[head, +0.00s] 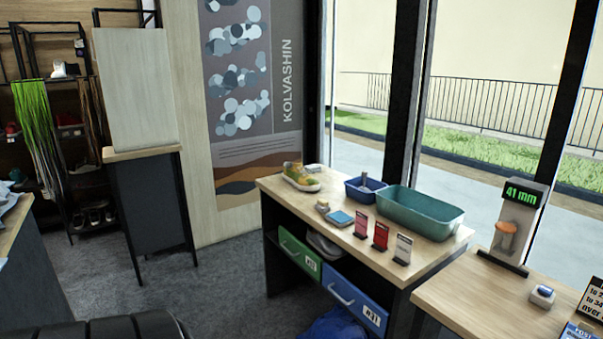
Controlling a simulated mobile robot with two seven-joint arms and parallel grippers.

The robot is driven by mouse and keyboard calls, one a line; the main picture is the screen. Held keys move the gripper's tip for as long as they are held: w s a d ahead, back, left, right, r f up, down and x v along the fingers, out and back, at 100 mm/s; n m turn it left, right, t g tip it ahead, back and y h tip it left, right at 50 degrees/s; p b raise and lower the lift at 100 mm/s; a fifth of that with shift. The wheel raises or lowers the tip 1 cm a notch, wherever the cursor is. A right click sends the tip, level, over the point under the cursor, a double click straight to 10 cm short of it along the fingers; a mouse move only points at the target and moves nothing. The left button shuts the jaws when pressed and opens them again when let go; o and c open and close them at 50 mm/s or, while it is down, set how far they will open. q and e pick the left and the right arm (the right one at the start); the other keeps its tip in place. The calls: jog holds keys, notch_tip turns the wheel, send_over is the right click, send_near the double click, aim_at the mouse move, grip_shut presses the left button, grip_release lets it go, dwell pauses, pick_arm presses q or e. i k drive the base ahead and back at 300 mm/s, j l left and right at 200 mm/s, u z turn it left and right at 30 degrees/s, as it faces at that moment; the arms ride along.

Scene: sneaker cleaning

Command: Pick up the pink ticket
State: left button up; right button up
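Three small upright cards stand in dark holders in a row along the front edge of the wooden table (341,247). The left card (361,223) looks pink, the middle card (380,235) is a deeper red, and the right card (403,247) is pale. Their print is too small to read. No other pink ticket is clear in view. Neither of my grippers shows in the head view.
Behind the cards are a green tub (421,212) and a small blue bin (365,188). A tray (300,178) sits at the table's left end. Green (299,251) and blue (354,300) drawers are below. A second counter (470,302) with a gauge (516,228) stands at right.

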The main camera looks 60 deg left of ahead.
aim_at(361, 222)
jog(key=u, duration=1.35)
